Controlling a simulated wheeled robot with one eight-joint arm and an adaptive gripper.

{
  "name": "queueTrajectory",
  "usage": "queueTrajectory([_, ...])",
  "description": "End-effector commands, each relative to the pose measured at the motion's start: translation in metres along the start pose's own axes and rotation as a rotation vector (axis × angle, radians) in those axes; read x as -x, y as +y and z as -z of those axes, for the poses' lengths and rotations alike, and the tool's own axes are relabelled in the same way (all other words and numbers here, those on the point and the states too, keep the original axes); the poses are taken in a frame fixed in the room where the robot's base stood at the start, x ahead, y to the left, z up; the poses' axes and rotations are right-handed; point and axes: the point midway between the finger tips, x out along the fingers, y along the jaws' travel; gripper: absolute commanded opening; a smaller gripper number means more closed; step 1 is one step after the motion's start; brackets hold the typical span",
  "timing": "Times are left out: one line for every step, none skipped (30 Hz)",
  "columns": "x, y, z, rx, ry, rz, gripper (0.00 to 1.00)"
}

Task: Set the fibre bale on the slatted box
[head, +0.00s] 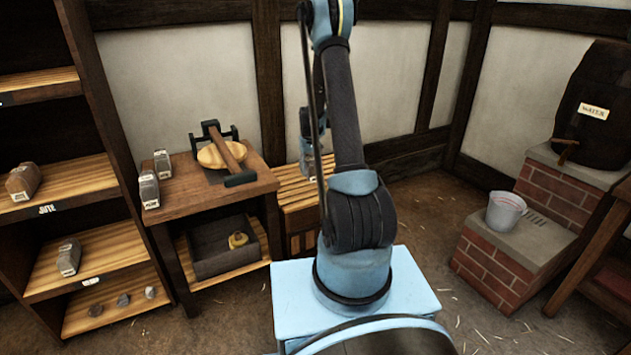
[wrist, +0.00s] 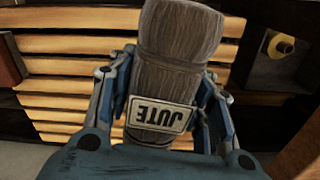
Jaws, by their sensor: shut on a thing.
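The fibre bale (wrist: 178,45), a grey-brown bundle with a JUTE label, is held in my gripper (wrist: 165,92). The blue fingers are shut on its two sides in the wrist view. The slatted box (wrist: 75,74) has pale wooden slats and lies behind the bale in that view. I cannot tell whether the bale touches the slats. In the head view the slatted box (head: 297,187) stands against the wall, right of the wooden table, partly hidden by my arm. My gripper and the held bale are mostly hidden behind the arm there.
The wooden table (head: 190,205) holds two small bales (head: 149,189) and a round board with a dark-framed tool (head: 222,155). Below is a dark tray (head: 222,262). Shelves (head: 70,185) stand left. Right are brick steps (head: 495,265) with a metal pot (head: 506,212) and a barrel (head: 597,110).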

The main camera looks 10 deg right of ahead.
Motion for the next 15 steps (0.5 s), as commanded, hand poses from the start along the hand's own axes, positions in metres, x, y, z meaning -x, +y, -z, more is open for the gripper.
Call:
queueTrajectory([-0.002, 0.003, 0.019, 0.031, 0.000, 0.000, 0.18])
queueTrajectory([-0.004, 0.004, 0.028, 0.049, 0.000, 0.000, 0.18])
queueTrajectory([-0.004, 0.006, 0.040, 0.074, 0.000, 0.000, 0.18])
queueTrajectory([-0.006, 0.007, 0.048, 0.091, 0.000, 0.000, 0.18])
queueTrajectory([-0.006, 0.008, 0.055, 0.105, 0.000, 0.000, 0.18])
queueTrajectory([-0.007, 0.009, 0.063, 0.124, 0.000, 0.000, 0.18])
queueTrajectory([-0.008, 0.010, 0.068, 0.135, 0.000, 0.000, 0.18])
queueTrajectory([-0.008, 0.010, 0.072, 0.145, 0.000, 0.000, 0.18])
queueTrajectory([-0.009, 0.011, 0.077, 0.156, -0.001, 0.000, 0.18])
queueTrajectory([-0.010, 0.011, 0.079, 0.161, -0.001, 0.000, 0.18])
queueTrajectory([-0.012, 0.011, 0.081, 0.165, -0.001, 0.000, 0.18])
queueTrajectory([-0.016, 0.011, 0.083, 0.169, -0.001, 0.000, 0.18])
queueTrajectory([-0.020, 0.011, 0.083, 0.171, -0.001, 0.000, 0.18])
queueTrajectory([-0.025, 0.011, 0.083, 0.172, -0.001, 0.000, 0.18])
queueTrajectory([-0.032, 0.011, 0.083, 0.172, -0.001, 0.000, 0.18])
